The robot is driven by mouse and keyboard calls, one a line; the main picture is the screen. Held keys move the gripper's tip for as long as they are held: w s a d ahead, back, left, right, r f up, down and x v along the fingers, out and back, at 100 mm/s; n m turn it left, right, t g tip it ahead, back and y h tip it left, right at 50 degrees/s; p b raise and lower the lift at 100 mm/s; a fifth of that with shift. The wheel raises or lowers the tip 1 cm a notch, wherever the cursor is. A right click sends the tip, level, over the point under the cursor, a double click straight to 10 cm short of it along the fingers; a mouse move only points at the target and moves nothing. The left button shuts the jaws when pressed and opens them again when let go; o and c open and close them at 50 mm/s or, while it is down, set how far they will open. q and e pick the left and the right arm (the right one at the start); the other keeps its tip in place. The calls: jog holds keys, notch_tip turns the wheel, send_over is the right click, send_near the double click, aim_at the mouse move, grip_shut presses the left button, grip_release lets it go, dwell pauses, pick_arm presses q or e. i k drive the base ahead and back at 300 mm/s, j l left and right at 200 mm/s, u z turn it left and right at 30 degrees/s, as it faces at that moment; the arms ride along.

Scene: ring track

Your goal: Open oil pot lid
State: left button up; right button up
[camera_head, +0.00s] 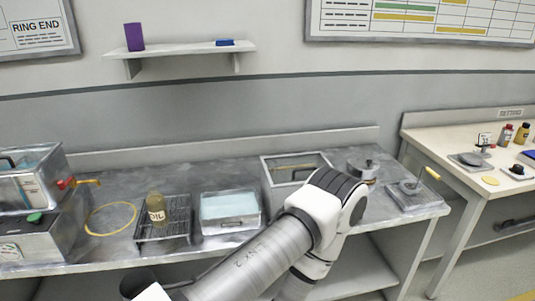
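A brownish jar labelled OIL (156,208) stands upright in a dark wire rack (178,225) on the left part of the metal counter. Its top is too small to make out a lid. A round metal pot (364,168) with a small knob on top stands toward the back right of the counter; its lid looks closed. One of my arms crosses the lower middle of the view, its bend in front of the counter. Neither gripper shows.
A pale blue-topped tray (230,209) and an open metal bin (284,168) stand between jar and pot. A yellow ring (110,232) lies left. A second table (466,178) holds small bottles.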

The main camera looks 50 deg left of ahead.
aim_at(364, 162)
jog(key=u, duration=0.85)
jog(key=i+l+z, duration=0.2)
jog(key=i, duration=0.45)
jog(key=i+l+z, duration=0.2)
jog(key=i, duration=0.5)
